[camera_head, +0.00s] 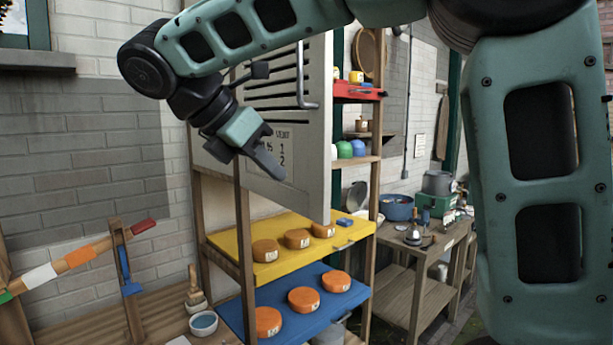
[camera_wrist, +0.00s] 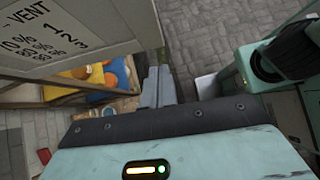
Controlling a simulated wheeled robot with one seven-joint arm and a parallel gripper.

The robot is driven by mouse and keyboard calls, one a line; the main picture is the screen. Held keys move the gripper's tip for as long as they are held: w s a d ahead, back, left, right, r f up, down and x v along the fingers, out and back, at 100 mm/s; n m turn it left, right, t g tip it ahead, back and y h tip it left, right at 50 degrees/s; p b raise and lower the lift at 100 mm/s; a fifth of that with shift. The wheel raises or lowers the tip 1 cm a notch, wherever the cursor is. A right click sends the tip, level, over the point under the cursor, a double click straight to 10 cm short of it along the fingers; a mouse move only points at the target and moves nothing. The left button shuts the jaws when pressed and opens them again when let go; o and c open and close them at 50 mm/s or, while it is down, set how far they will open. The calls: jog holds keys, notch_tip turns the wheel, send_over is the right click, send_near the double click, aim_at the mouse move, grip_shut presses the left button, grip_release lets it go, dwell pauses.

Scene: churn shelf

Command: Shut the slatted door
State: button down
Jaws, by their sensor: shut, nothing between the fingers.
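The slatted door (camera_head: 312,150) is a pale grey panel with dark slots, a bar handle (camera_head: 308,88) and a printed VENT label. It stands open, swung out from the wooden shelf unit (camera_head: 243,225), and hides part of the shelves behind it. My gripper (camera_head: 272,166) is shut and empty, in front of the door near the label in the head view. In the wrist view the shut fingers (camera_wrist: 157,88) are right of the door (camera_wrist: 125,22), with a narrow gap showing. Contact with the door cannot be told.
The yellow shelf (camera_head: 278,268) and blue shelf (camera_head: 325,318) below the door hold orange rounds. A red tray (camera_head: 357,92) is higher up. A wooden side table (camera_head: 402,290) with a blue pot (camera_head: 397,207) stands at right. A brick wall (camera_head: 80,160) is at left.

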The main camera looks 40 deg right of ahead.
jog(key=d+f, duration=0.1)
jog(key=d, duration=0.1)
jog(key=d+f+p, duration=0.1)
jog(key=d, duration=0.1)
jog(key=d+f+p, duration=0.1)
jog(key=d, duration=0.1)
jog(key=shift+s+d, duration=0.1)
jog(key=shift+s, duration=0.15)
jog(key=shift+d+f, duration=0.15)
jog(key=shift+d, duration=0.4)
